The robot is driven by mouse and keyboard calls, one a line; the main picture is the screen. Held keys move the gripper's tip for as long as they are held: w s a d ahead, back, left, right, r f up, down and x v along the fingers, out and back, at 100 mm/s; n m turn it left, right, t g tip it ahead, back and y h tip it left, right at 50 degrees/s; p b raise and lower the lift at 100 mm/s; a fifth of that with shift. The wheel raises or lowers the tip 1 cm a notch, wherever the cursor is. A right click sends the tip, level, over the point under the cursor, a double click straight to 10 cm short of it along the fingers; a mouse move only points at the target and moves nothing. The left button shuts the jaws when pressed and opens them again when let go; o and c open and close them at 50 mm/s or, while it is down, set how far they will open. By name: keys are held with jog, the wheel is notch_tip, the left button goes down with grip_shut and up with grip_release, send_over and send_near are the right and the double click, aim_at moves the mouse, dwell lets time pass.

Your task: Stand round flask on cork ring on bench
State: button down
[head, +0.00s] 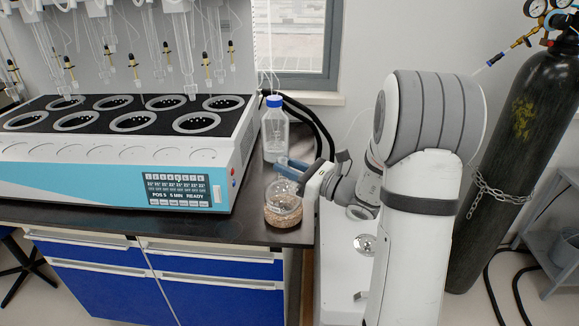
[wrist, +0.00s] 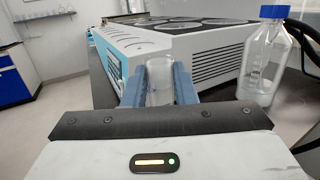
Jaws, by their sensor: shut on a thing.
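The clear round flask (head: 283,197) is upright at the right end of the bench, with its round body at the cork ring (head: 288,224). I cannot tell whether its full weight rests on the ring. My gripper (head: 291,169) reaches in from the right and is shut on the flask's neck. In the wrist view, the blue fingers (wrist: 159,88) are on both sides of the clear glass neck (wrist: 159,78). The flask's body and the cork ring are hidden in the wrist view.
The multi-position distiller (head: 120,150) fills the bench to the left, close to the flask. A blue-capped bottle (head: 274,132) stands just behind; it also shows in the wrist view (wrist: 265,60). The bench's right edge (head: 300,236) is close to the cork ring. A black gas cylinder (head: 510,150) stands far right.

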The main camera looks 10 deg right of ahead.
jog(key=shift+f, duration=0.15)
jog(key=c, duration=1.1)
grip_release()
jog(key=v, duration=0.7)
jog(key=shift+s+d, duration=0.3)
